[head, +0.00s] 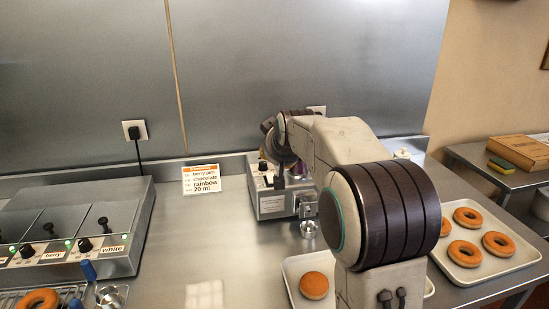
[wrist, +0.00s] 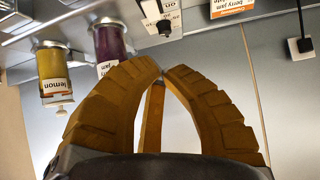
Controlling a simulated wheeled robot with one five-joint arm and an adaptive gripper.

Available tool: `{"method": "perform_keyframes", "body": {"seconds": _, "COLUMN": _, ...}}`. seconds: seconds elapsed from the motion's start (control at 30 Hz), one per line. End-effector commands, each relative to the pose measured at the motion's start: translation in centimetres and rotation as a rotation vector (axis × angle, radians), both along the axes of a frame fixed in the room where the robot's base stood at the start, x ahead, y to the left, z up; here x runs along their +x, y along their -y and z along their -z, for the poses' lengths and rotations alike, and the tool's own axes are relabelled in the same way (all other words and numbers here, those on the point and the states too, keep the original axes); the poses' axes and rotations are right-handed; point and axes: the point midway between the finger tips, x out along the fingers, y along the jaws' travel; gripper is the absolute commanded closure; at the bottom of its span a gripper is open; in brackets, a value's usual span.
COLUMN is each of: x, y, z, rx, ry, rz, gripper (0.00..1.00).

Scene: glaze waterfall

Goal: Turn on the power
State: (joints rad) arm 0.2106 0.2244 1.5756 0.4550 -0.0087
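A small silver machine (head: 271,204) stands on the counter behind my arm in the head view. In the wrist view, which looks upside down, a plate with the word "on" (wrist: 152,8) and a small black switch or knob (wrist: 164,27) show just beyond my fingertips. My gripper (wrist: 162,70) has its yellow-brown fingers brought together at the tips, with nothing seen between them. The tips appear close to the switch; whether they touch it I cannot tell. In the head view my arm hides most of the gripper and part of the machine.
A lemon jar (wrist: 52,70) and a berry jam jar (wrist: 110,45) are left of my fingers. A topping unit (head: 75,235) stands left, near a wall plug (head: 134,131) and order card (head: 201,180). Doughnut trays (head: 490,268) lie right. Counter between unit and machine is mostly clear.

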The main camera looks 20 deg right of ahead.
Motion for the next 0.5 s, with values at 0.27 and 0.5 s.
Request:
{"method": "perform_keyframes", "body": {"seconds": 0.27, "x": -0.04, "y": -0.01, "z": -0.02, "rx": 0.0, "ry": 0.0, "rz": 0.0, "gripper": 1.0}}
{"method": "perform_keyframes", "body": {"seconds": 0.5, "x": 0.28, "y": 0.06, "z": 0.41, "rx": -0.002, "ry": 0.012, "rz": 0.0, "gripper": 1.0}}
